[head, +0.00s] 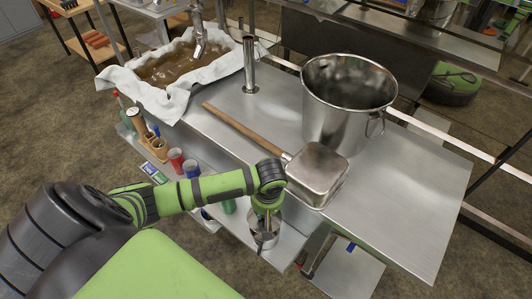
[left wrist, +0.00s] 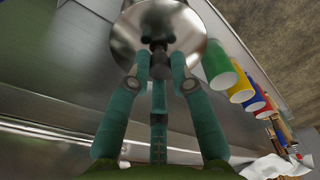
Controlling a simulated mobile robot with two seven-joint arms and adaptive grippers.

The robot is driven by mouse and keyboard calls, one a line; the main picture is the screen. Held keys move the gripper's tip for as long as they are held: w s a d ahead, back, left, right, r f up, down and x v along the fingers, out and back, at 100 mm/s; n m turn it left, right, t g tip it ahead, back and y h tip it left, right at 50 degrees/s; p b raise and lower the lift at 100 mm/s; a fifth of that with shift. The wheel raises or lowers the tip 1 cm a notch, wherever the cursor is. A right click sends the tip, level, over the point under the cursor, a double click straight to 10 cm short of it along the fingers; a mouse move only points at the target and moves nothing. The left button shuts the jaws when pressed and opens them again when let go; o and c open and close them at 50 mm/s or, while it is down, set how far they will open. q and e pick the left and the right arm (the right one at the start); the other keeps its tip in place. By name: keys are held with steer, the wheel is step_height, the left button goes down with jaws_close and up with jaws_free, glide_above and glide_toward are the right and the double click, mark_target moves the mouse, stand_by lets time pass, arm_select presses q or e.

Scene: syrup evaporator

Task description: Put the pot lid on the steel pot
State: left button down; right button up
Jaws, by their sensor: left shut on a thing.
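The pot lid (left wrist: 140,40) is a round, shiny steel disc with a dark knob (left wrist: 159,60). In the left wrist view, the fingers of my left gripper (left wrist: 159,78) are shut around the knob. In the head view, my left gripper (head: 265,213) points down over the front shelf, with round steel (head: 264,239) right below it. I cannot tell there how much is lid and how much might be a vessel beneath. A large open steel pot (head: 345,100) with a side ring stands on the steel table, behind and right of my left gripper. My right gripper is out of view.
A square steel pan (head: 318,175) with a long wooden handle lies on the table (head: 385,215) by my left wrist. A short steel pipe (head: 250,65) rises behind it. Coloured cups, including a red one (head: 176,160), line the shelf leftward. The table's right part is clear.

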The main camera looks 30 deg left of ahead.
arm_select(q)
steer(key=shift+f+b, duration=0.4)
steer(key=shift+f, duration=2.35)
steer(key=shift+f, duration=0.15)
steer(key=shift+f, duration=0.15)
steer(key=c, duration=1.1)
jaws_free()
step_height(320, 180, up, 13)
steer(key=d+p, duration=0.1)
steer(key=p, duration=0.1)
steer(key=shift+s+d+f, duration=0.2)
steer(key=shift+s, duration=0.1)
